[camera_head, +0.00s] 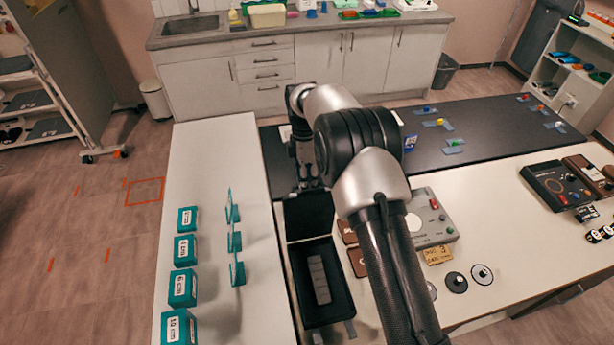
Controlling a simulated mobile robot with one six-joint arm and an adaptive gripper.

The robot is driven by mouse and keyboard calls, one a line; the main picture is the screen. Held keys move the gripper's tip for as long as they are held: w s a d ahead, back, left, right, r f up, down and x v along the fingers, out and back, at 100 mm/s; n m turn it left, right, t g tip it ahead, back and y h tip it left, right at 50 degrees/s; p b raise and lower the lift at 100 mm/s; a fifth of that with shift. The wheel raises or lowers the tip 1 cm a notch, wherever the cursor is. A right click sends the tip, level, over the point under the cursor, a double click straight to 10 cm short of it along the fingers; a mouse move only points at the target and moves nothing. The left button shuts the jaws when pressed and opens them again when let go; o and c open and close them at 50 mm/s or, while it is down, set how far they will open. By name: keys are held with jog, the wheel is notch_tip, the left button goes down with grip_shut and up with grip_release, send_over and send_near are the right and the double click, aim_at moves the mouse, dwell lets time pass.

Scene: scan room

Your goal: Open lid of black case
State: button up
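The black case (343,298) lies on the table at the bottom middle. Its lid (308,216) stands raised at the case's far side, so the inside shows, with a light grey segmented strip lying in it. My gripper (311,186) points down just beyond the lid, at its top edge. I cannot tell whether it touches the lid. Its fingertips are small and dark against the black surface, so their opening is unclear. My arm covers the area right of the lid.
Several teal labelled blocks (185,248) and thin teal upright pieces (235,240) stand on the white table to the left.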

jog(key=shift+o, duration=0.7)
jog(key=shift+s+d+f+g, duration=0.15)
jog(key=shift+s+f, duration=0.1)
jog(key=shift+f, duration=0.3)
jog(key=shift+s+a+f+g, duration=0.15)
jog(key=shift+s+f, duration=0.1)
jog(key=shift+f, duration=0.25)
jog(key=shift+d, duration=0.1)
jog(key=shift+w+r, duration=0.1)
jog(key=shift+r, duration=0.15)
jog(key=v, duration=1.2)
jog(key=shift+r, duration=0.4)
jog(key=shift+c, duration=0.2)
